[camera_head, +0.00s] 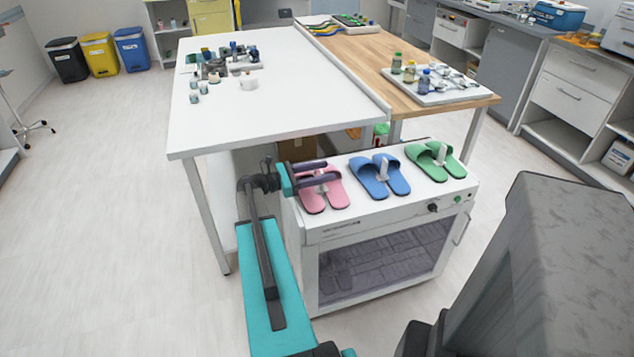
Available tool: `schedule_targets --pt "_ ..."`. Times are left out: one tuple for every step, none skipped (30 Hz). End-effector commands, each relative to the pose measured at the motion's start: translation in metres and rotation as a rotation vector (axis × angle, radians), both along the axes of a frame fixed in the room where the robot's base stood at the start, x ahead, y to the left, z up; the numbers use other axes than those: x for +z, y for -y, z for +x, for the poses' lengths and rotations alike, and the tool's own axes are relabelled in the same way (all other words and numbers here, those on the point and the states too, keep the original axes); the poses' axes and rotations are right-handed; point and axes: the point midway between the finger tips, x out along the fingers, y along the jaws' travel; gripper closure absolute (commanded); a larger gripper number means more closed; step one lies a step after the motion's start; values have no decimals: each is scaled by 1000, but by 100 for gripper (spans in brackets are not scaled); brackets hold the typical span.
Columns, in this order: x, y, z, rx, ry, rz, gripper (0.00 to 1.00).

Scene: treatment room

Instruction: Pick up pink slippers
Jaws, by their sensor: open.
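The pink slippers (313,199) lie as a pair at the left end of the white cabinet top, with a small white upright piece between them. My gripper (318,172) reaches in from the left, its dark fingers over the rear part of the pink pair, one finger on the far side and one nearer. It is open. The fingers hide part of the slippers' straps. I cannot tell whether the fingers touch the slippers or the white piece.
Blue slippers (380,180) and green slippers (436,163) stand to the right on the same white cabinet (345,226), which has a glass door. A white table (260,120) and a wooden table (365,62) stand behind. The floor at left is clear.

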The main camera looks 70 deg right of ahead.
Motion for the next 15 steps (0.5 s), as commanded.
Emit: schedule_targets --pt "0 0 0 0 0 0 53" --pt "0 0 0 0 0 0 53" --pt "0 0 0 0 0 0 53" --pt "0 0 0 0 0 0 53" --pt "0 0 0 0 0 0 53" --pt "0 0 0 0 0 0 53" --pt "0 0 0 0 0 0 53" --pt "0 0 0 0 0 0 53" --pt "0 0 0 0 0 0 60" --pt "0 0 0 0 0 0 65" --pt "0 0 0 0 0 0 70" --pt "0 0 0 0 0 0 77" --pt "0 0 0 0 0 0 82" --pt "0 0 0 0 0 0 87" --pt "0 0 0 0 0 0 94"
